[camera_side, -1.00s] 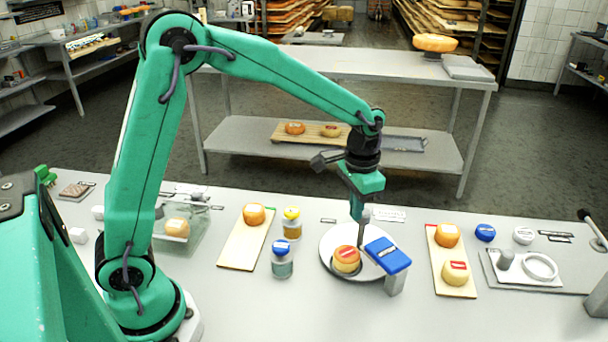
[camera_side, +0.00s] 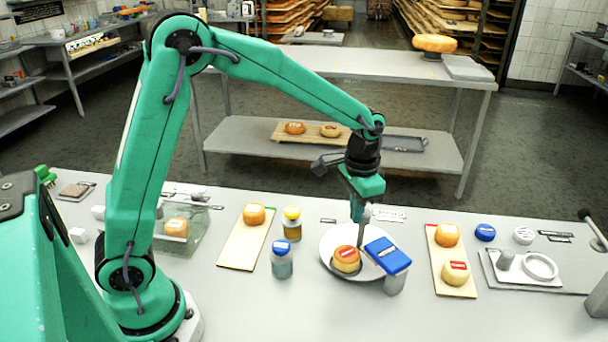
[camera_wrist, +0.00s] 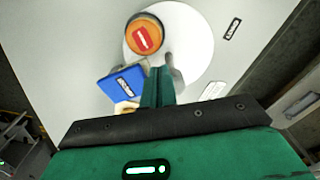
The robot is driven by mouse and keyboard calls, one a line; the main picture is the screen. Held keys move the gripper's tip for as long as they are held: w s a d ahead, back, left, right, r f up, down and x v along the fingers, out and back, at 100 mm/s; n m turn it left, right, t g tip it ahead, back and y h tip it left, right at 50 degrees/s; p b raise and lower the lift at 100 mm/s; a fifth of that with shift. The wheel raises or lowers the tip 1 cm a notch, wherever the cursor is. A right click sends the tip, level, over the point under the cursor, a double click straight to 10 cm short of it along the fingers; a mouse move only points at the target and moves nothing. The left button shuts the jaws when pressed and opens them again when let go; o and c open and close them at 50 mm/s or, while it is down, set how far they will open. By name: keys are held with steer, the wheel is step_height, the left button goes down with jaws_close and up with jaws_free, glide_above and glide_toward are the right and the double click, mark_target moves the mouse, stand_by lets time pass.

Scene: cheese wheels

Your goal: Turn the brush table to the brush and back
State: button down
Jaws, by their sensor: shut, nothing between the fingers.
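The brush table is a round white turntable (camera_side: 333,240), also large in the wrist view (camera_wrist: 197,42). An orange cheese wheel with a red label (camera_side: 346,260) sits on it; it also shows in the wrist view (camera_wrist: 145,36). The blue-topped brush (camera_side: 388,255) stands on a grey post at the table's right edge, close to the cheese; its blue top shows in the wrist view (camera_wrist: 124,84). A grey upright peg (camera_side: 365,226) stands on the table. My gripper (camera_side: 356,214) is shut and empty, low beside the peg. I cannot tell whether they touch.
A board with one cheese (camera_side: 237,250) and two jars (camera_side: 282,264) stand to the left. A board with two cheeses (camera_side: 436,275) lies to the right. Beyond it are a blue lid (camera_side: 485,232) and a tray with a white ring (camera_side: 541,266). The front counter is clear.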

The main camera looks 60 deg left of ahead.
steer(key=shift+w+a, duration=0.2)
steer(key=shift+a, duration=0.55)
stand_by(0.5)
steer(key=shift+w+a, duration=0.3)
steer(key=shift+a, duration=0.05)
stand_by(0.6)
steer(key=shift+s+a, duration=0.1)
steer(key=shift+s+a, duration=0.15)
steer(key=shift+s, duration=0.1)
steer(key=shift+r, duration=0.15)
steer(key=shift+r, duration=2.85)
